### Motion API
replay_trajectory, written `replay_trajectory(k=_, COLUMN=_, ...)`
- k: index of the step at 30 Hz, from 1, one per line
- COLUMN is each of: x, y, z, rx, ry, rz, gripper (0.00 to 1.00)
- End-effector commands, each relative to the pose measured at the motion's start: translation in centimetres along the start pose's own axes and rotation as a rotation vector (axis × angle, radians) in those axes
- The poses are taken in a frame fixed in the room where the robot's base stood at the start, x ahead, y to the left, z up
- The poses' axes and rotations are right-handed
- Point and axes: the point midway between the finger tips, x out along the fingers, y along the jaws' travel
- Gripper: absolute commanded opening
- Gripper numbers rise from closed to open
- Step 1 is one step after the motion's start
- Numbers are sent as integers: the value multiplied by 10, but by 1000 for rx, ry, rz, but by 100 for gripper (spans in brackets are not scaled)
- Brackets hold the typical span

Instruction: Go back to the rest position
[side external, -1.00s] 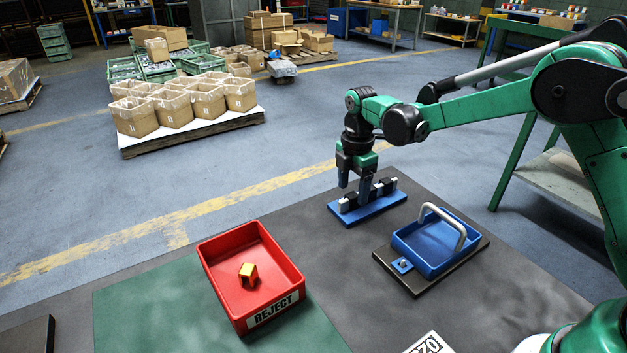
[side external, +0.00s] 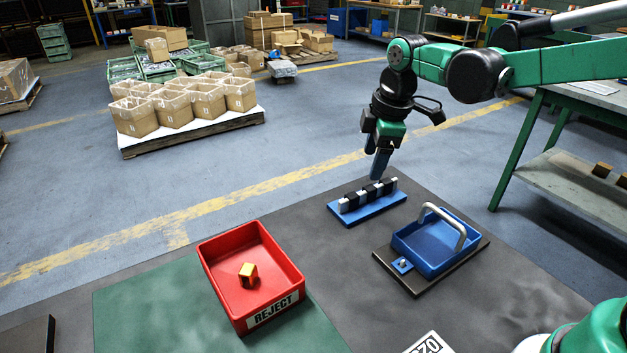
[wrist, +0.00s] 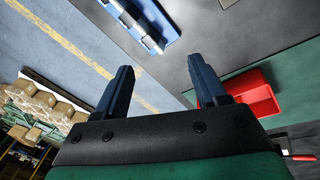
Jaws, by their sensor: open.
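My gripper (side external: 378,163) is raised in the air above the far edge of the dark mat, behind and above the blue rack (side external: 369,212). In the wrist view my gripper (wrist: 164,92) has its two dark blue fingers spread apart with nothing between them. The blue rack holds black and white parts in a row and also shows at the top of the wrist view (wrist: 150,8). My gripper is clear of the rack.
A red REJECT bin (side external: 218,268) with an orange-yellow part (side external: 248,272) inside stands on the green mat (side external: 130,315). A blue tray (side external: 408,241) with a grey handle sits on a dark base at right. A green-legged bench (side external: 560,158) stands at far right.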

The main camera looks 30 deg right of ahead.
Motion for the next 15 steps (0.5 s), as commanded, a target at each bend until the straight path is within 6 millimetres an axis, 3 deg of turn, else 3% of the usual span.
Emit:
replay_trajectory(k=6, x=-31, y=-41, z=22, rx=425, ry=117, rz=126, gripper=65)
replay_trajectory(k=15, x=-32, y=-85, z=47, rx=905, ry=316, rz=206, gripper=65)
